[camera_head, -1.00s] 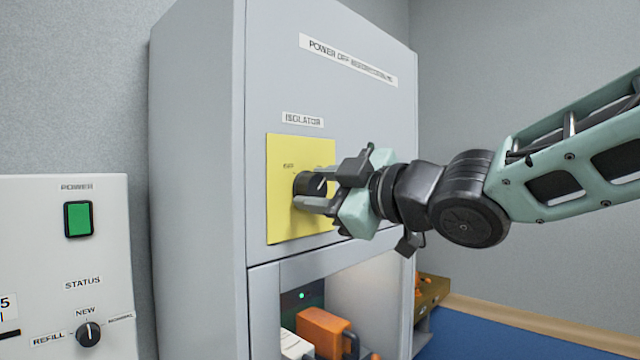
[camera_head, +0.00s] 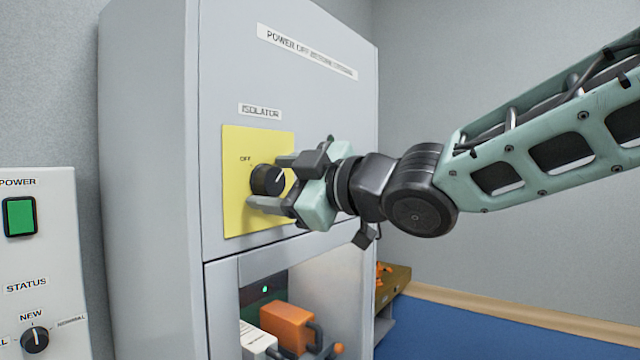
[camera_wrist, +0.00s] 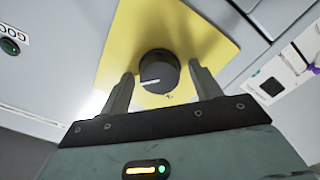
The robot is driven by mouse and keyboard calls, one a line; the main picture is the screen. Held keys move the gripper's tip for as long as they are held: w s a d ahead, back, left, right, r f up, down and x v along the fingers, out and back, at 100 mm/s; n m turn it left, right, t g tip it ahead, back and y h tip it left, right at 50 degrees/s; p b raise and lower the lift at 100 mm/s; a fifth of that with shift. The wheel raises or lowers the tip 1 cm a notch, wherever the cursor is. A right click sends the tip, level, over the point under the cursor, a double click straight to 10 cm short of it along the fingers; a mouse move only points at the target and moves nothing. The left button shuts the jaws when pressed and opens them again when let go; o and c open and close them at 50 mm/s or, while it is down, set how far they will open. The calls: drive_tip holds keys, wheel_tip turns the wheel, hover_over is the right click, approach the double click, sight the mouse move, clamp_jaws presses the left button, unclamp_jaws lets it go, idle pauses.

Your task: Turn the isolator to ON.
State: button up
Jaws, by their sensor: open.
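The isolator is a black round knob (camera_head: 267,180) with a white pointer line, on a yellow plate (camera_head: 236,208) under an "ISOLATOR" label (camera_head: 260,110). "OFF" is printed at the plate's upper left; the ON mark is hidden behind my gripper. In the head view the pointer slants to the upper right. My gripper (camera_head: 272,181) is open in front of the plate, one finger above and one below the knob's right side. In the wrist view the knob (camera_wrist: 159,72) lies between and just beyond the two fingertips (camera_wrist: 160,88), with gaps on both sides.
The knob is on a tall grey cabinet (camera_head: 150,150). Its lower open bay holds an orange block (camera_head: 288,325) and a white block (camera_head: 257,340). A white panel (camera_head: 55,250) with a green power switch (camera_head: 20,216) stands at left. The right side wall is bare.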

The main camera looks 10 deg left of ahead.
drive_tip(key=b+v, duration=0.3)
drive_tip(key=v, duration=1.4)
drive_tip(key=shift+d, duration=0.2)
drive_tip(key=shift+f, duration=0.15)
drive_tip(key=w+d+f+m+t+h, duration=0.1)
drive_tip(key=d+f+m+h, duration=0.3)
drive_tip(key=f, duration=0.6)
drive_tip(key=w+d+f+m+t+h, duration=0.1)
drive_tip(key=d+f+m+h, duration=0.2)
drive_tip(key=f+m+h, duration=0.45)
drive_tip(key=s+d+f+m+g+h, duration=0.1)
drive_tip(key=s+d+f+g, duration=0.3)
drive_tip(key=s+f, duration=0.4)
drive_tip(key=s+d+f+m+g+h, duration=0.2)
drive_tip(key=s+d+f+g+h, duration=0.1)
drive_tip(key=s+f, duration=0.6)
drive_tip(key=shift+s+d+f+g, duration=0.25)
drive_tip(key=shift+s+d+g, duration=0.3)
drive_tip(key=shift+d+g, duration=0.4)
drive_tip(key=shift+a+h, duration=0.1)
drive_tip(key=shift+h, duration=0.15)
